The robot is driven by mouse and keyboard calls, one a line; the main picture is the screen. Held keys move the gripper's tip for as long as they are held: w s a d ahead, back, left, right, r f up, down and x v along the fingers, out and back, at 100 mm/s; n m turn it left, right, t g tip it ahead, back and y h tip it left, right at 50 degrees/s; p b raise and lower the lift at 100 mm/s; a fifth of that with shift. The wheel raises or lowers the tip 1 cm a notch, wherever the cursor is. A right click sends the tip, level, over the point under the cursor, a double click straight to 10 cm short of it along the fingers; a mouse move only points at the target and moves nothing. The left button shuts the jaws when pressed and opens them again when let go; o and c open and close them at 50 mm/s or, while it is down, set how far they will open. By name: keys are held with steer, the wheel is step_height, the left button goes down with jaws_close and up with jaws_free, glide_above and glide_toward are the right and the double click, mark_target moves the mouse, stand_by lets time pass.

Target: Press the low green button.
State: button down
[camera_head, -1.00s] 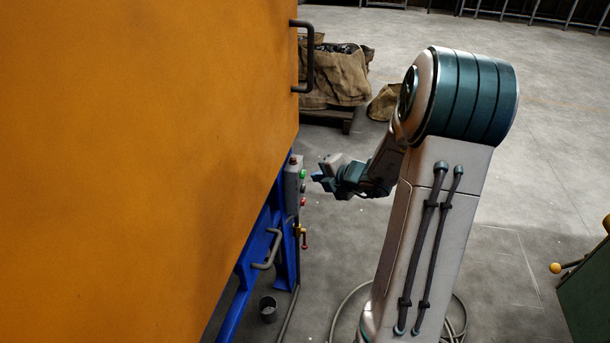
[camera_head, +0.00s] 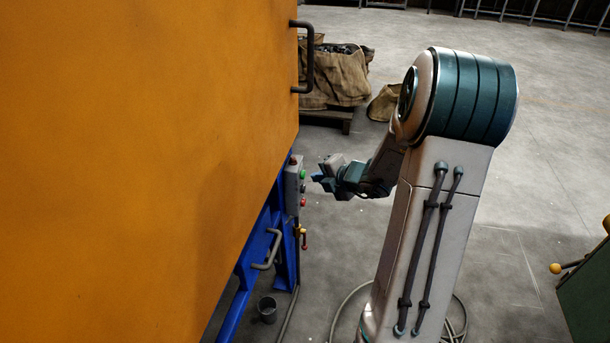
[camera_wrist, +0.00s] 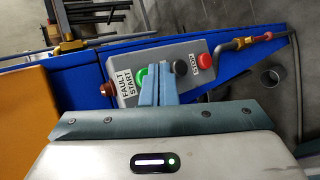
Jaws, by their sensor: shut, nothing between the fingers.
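A grey control box (camera_head: 292,184) is fixed on the blue frame beside the orange drum housing. A green button (camera_head: 303,174) shows on its face, above a red button (camera_head: 303,201). In the wrist view the green button (camera_wrist: 141,75) lies by the START label, partly hidden by my fingers. A dark round button (camera_wrist: 178,70) sits between it and the red STOP button (camera_wrist: 204,61); its colour is unclear. My gripper (camera_head: 316,177) is shut and empty, its blue fingertips (camera_wrist: 159,72) pointing at the box. In the head view a small gap shows between fingertips and box.
The orange housing (camera_head: 130,150) fills the left, with a dark handle (camera_head: 308,58) on it. A grey handle (camera_head: 270,250) and a yellow valve (camera_head: 299,230) are below the box. A small bucket (camera_head: 267,309) stands on the floor.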

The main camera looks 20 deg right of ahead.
steer(key=shift+w+a, duration=0.1)
steer(key=shift+a, duration=0.05)
stand_by(0.7)
steer(key=shift+w+a, duration=0.15)
steer(key=shift+a, duration=0.1)
steer(key=shift+w+a, duration=0.25)
steer(key=shift+a, duration=0.15)
stand_by(0.7)
steer(key=shift+d, duration=0.1)
steer(key=shift+s+d+p, duration=0.5)
steer(key=shift+d+p, duration=0.05)
steer(key=shift+d, duration=0.1)
steer(key=shift+d, duration=0.1)
steer(key=s+d+p, duration=0.1)
steer(key=d, duration=0.1)
steer(key=s+d+p, duration=0.1)
steer(key=d, duration=0.1)
steer(key=shift+s, duration=0.4)
